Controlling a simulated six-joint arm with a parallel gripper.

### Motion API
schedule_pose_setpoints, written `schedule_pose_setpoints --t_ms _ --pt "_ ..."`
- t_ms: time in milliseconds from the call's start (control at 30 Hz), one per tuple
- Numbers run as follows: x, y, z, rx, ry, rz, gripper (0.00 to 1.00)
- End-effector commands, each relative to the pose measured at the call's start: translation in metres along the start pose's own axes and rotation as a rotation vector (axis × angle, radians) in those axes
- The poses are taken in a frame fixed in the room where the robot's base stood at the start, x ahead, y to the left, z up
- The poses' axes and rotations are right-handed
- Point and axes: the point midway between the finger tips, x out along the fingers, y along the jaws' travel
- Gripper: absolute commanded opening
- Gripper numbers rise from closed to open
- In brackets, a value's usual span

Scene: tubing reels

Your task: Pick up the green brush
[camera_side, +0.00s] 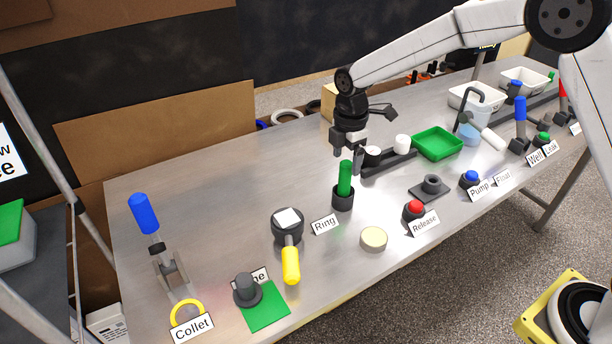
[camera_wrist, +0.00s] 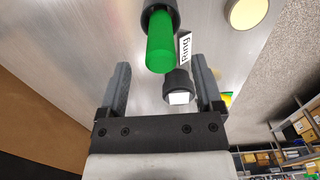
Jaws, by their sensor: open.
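The green brush (camera_side: 345,178) stands upright in a dark round cup (camera_side: 343,198) on the metal table. It also shows in the wrist view (camera_wrist: 160,45), near the top and between the lines of my two fingers. Only its green upper part shows; its lower end is hidden in the cup. My gripper (camera_side: 347,152) is open and empty, just above and beside the top of the green brush in the side view. In the wrist view, my gripper (camera_wrist: 160,78) has its fingers wide apart, with the brush beyond their tips.
A black rack with white rollers (camera_side: 388,158) and a green tray (camera_side: 437,144) stand right of the brush. A dark round fixture with a yellow handle (camera_side: 290,262) and the "Ring" label (camera_side: 324,224) are to the left. The table's back left is clear.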

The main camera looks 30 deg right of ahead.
Motion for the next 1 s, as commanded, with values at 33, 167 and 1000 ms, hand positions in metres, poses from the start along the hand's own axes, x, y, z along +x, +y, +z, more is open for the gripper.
schedule_pose_setpoints --t_ms 33,167,1000 --pt "0.005 -0.001 0.000 0.000 0.000 -0.002 0.84" --pt "0.021 -0.001 0.001 0.000 0.000 -0.002 0.84" --pt "0.044 -0.001 0.001 0.000 0.000 0.003 0.68"
